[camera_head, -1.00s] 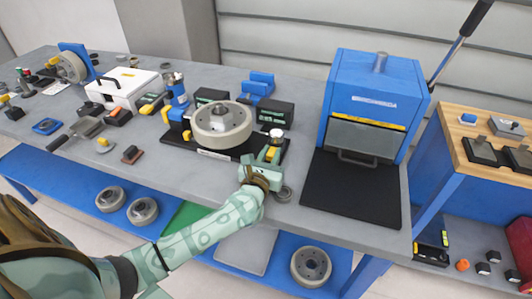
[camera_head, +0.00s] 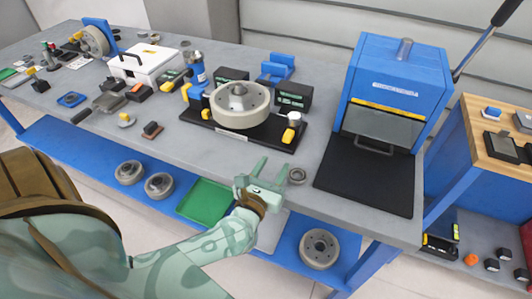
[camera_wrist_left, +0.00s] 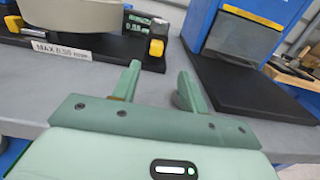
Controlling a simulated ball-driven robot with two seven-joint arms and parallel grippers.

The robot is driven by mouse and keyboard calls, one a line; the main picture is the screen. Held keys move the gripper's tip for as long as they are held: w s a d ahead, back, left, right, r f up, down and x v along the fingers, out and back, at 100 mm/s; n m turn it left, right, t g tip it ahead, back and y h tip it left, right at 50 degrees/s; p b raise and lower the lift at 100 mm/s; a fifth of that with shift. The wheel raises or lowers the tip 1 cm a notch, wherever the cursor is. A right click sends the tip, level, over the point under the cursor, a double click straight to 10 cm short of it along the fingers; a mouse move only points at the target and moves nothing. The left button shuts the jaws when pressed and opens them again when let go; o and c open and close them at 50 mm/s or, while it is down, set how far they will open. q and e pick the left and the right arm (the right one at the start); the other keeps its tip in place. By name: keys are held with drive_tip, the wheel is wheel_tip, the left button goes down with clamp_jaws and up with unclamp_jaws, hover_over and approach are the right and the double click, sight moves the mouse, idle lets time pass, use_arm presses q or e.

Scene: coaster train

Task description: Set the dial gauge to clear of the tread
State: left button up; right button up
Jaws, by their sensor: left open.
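A grey wheel (camera_head: 240,110) lies flat on the same plate, left of the gauge. Whether the gauge touches the tread is too small to tell. My left gripper (camera_head: 271,166) is open and empty at the table's front edge, in front of the gauge and apart from it. Its two fingers (camera_wrist_left: 158,85) point toward the gauge in the left wrist view. My right gripper is out of view.
A blue press-like box (camera_head: 400,75) with a black mat (camera_head: 365,180) stands to the right. A small display (camera_head: 292,97) stands behind the gauge. Small tools and a white case (camera_head: 146,64) fill the left.

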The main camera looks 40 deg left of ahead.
use_arm(q)
drive_tip(key=v, duration=0.4)
idle(0.4)
